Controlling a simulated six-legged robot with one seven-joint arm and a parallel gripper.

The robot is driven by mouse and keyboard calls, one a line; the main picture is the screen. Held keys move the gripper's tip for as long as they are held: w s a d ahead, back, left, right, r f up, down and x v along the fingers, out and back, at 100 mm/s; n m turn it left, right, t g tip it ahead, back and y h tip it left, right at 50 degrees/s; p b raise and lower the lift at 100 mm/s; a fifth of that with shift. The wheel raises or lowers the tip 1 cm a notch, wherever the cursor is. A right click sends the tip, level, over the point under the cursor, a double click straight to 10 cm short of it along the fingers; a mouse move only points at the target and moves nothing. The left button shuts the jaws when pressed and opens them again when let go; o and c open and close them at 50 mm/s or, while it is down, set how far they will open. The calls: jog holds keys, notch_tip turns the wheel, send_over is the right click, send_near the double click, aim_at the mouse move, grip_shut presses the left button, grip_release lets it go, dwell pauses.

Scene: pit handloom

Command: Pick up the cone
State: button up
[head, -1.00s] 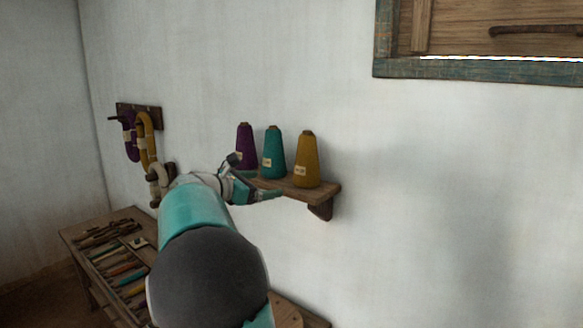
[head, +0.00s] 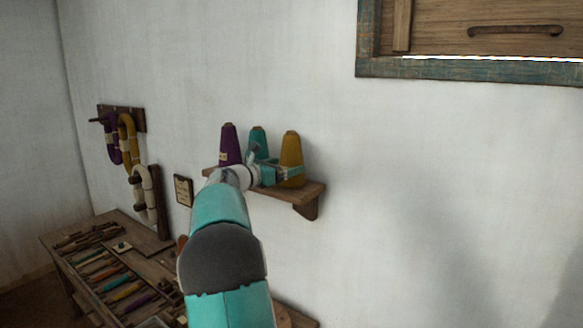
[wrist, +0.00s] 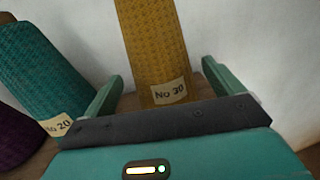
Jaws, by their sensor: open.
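Three thread cones stand upright in a row on a wooden wall shelf: a purple cone (head: 230,144) at left, a teal cone (head: 259,142) in the middle and a yellow cone (head: 291,153) at right. My gripper (head: 281,170) is at the yellow cone. The teal cone (wrist: 38,65) stands just outside the left finger. I cannot tell whether the fingers touch the yellow cone.
The shelf (head: 312,190) ends a little right of the yellow cone. A workbench (head: 60,250) with several tools stands at lower left. Yarn hanks (head: 128,140) hang from a wall rack. A wooden shutter (head: 470,30) is at upper right. The wall right of the shelf is bare.

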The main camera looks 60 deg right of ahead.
aim_at(292, 163)
jog(key=x, duration=0.3)
jog(key=shift+s+d, duration=0.15)
jog(key=shift+d, duration=0.05)
jog(key=c, duration=1.2)
jog(key=shift+r, duration=0.2)
